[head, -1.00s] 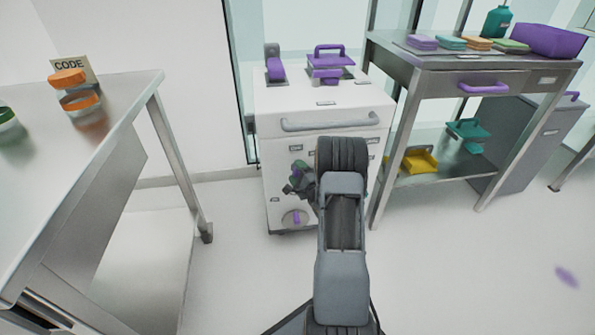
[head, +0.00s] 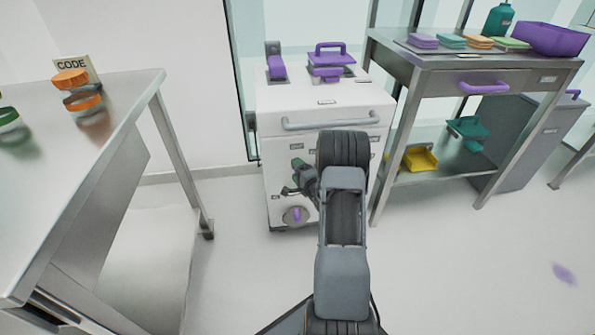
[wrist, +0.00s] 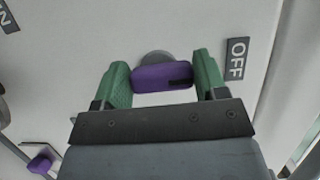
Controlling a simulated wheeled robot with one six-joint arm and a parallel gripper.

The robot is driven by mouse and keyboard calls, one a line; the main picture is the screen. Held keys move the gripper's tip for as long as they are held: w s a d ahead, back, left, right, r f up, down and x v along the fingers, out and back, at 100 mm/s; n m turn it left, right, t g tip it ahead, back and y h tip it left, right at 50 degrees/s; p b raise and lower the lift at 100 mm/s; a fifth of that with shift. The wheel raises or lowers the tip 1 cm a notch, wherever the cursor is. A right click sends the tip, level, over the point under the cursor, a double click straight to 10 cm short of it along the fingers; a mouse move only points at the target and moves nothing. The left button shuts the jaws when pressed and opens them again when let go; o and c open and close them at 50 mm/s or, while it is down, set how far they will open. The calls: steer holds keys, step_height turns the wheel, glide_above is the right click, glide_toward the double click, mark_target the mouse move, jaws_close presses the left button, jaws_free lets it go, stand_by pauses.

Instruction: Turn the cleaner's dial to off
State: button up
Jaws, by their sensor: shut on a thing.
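The cleaner (head: 288,130) is a white cabinet with a grey front handle, in the middle of the head view. In the wrist view, its purple dial (wrist: 160,77) sits on a round grey hub, between the green fingertips of my gripper (wrist: 163,80). My gripper is shut on the dial's bar. The bar lies nearly level in that view, with a dark mark at its right end, towards the OFF label (wrist: 236,59). Part of another label, ending in N (wrist: 7,17), shows at the upper left. In the head view my gripper (head: 300,177) hides this dial.
A second purple knob (head: 296,215) is low on the cleaner's front. A steel table (head: 130,95) with orange-lidded jars stands at left. A steel bench (head: 440,64) with a purple drawer handle stands close at right.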

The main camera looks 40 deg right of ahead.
steer(key=o, duration=0.9)
steer(key=shift+o, duration=0.2)
steer(key=s+p, duration=0.3)
steer(key=s, duration=1)
steer(key=shift+s+a+p, duration=0.35)
steer(key=shift+s+a, duration=0.05)
steer(key=shift+r, duration=0.1)
